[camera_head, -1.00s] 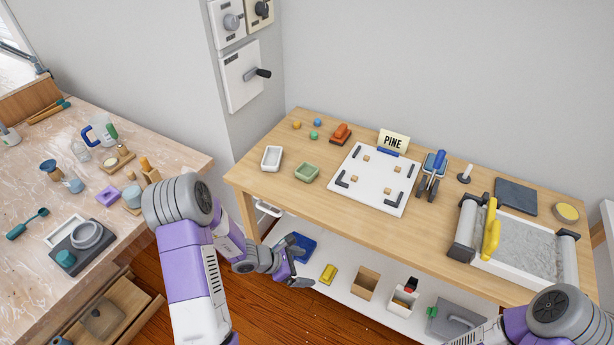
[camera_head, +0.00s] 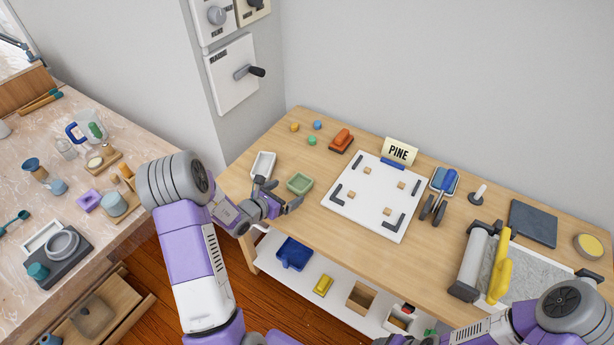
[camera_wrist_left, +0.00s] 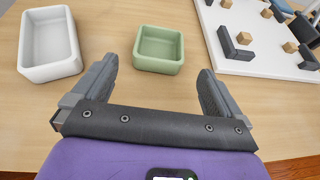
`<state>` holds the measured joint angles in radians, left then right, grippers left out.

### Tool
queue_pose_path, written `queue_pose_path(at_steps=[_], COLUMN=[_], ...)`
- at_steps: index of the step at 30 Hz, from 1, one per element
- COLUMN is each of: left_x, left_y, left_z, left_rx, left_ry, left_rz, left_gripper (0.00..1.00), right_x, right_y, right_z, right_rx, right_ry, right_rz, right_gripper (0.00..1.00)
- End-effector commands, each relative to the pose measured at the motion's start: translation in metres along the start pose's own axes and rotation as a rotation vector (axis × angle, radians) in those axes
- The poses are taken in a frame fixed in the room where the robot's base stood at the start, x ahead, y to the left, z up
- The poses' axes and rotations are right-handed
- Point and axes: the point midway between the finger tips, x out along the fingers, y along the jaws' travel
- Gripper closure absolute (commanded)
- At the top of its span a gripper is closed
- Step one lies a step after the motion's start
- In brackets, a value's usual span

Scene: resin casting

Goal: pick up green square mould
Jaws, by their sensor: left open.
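The green square mould (camera_head: 299,183) is a small open-topped tray on the wooden table, right of a white rectangular mould (camera_head: 263,165). My left gripper (camera_head: 277,197) is open and empty just on the near side of the green mould. In the left wrist view the green mould (camera_wrist_left: 158,49) lies ahead of and between the open fingers (camera_wrist_left: 161,88), apart from both. The white mould (camera_wrist_left: 49,43) stands to its left there. My right arm shows at the lower right of the head view, but its gripper is out of view.
A white board (camera_head: 368,202) with black corner pieces and small wooden blocks lies right of the green mould. A lower shelf holds a blue bin (camera_head: 294,253) and a yellow block (camera_head: 323,285).

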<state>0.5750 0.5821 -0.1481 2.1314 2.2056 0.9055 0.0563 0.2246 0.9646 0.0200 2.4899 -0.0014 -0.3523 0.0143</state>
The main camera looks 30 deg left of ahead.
Motion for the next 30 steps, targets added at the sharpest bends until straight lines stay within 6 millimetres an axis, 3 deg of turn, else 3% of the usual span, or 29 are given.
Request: queue_pose_path(at_steps=[15,24,30], left_x=[0.067,0.071,0.071], left_y=[0.003,0.003,0.003], left_z=[0.003,0.004,0.004], left_rx=[0.000,0.000,0.000], left_ry=[-0.001,0.001,0.001], left_rz=[-0.003,-0.001,-0.001], left_gripper=[0.00,0.00,0.29], right_x=[0.016,0.016,0.016], right_y=[0.006,0.006,0.006], right_z=[0.000,0.000,0.000], right_rx=[0.001,0.000,0.000], right_ry=[-0.001,-0.001,-0.001], right_rz=[0.000,0.000,0.000], right_gripper=[0.39,0.39,0.39])
